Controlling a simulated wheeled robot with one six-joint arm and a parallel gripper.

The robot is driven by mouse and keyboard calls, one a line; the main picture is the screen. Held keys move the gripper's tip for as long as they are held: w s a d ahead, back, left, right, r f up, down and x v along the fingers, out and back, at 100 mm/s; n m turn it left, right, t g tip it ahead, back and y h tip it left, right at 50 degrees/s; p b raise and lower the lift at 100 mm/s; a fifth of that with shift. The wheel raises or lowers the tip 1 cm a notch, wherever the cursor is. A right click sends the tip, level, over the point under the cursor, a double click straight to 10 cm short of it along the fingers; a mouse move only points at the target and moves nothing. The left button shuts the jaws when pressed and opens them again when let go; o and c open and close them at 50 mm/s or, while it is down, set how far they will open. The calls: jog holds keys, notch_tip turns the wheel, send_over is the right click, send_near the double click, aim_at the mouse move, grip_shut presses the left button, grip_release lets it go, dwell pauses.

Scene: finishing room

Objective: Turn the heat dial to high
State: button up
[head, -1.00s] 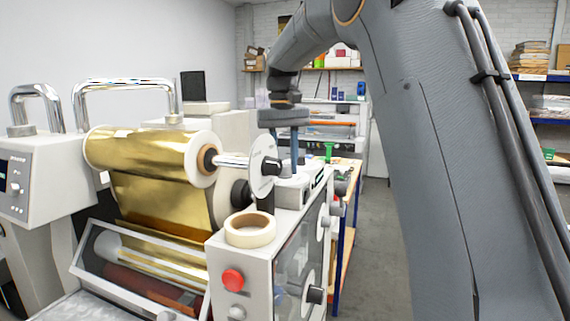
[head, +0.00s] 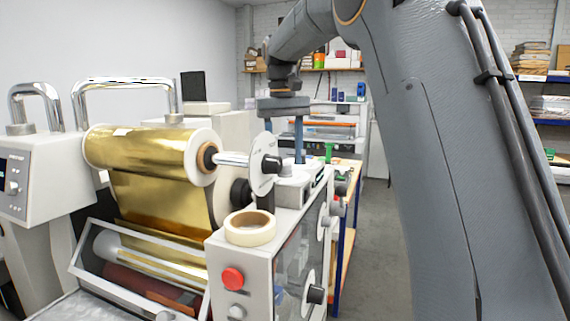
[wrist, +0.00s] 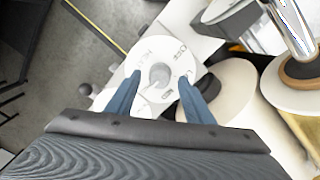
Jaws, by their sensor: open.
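The heat dial (wrist: 146,64) shows in the wrist view as a pale round face with dark lettering, partly readable, and a round grey centre. My gripper (wrist: 160,79) is open and empty, with one blue finger on each side of the dial's centre in that view. Whether the fingers touch the dial cannot be told. In the head view my gripper (head: 298,162) points down above the white box on the machine's right top (head: 297,190). The dial's setting is not clear there.
A gold foil roll (head: 150,150) with a white end disc (head: 262,165) stands just left of my gripper. A tape roll (head: 250,228) and a red button (head: 232,279) are nearer on the machine. A wooden-topped bench (head: 348,165) stands behind; open floor lies to the right.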

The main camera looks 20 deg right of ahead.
notch_tip(320, 180, up, 6)
jog(key=shift+a+f+b, duration=0.1)
jog(key=shift+b, duration=0.6)
jog(key=s+d+f+n+t+h+b, duration=0.2)
jog(key=s+d+f+n+b, duration=0.25)
jog(key=d+f, duration=0.55)
jog(key=s+d+f+t+b, duration=0.1)
jog(key=s+f, duration=0.4)
jog(key=f, duration=0.5)
jog(key=s+a+f+m+y, duration=0.1)
jog(key=s+a+f, duration=0.4)
jog(key=f, duration=0.5)
jog(key=s+a+f+m+y+p, duration=0.1)
jog(key=s+a+f+m, duration=0.2)
jog(key=s+a+f, duration=0.3)
jog(key=s+f, duration=0.4)
jog(key=shift+s+g+p, duration=0.25)
jog(key=shift+g+p, duration=0.05)
jog(key=shift+g, duration=0.1)
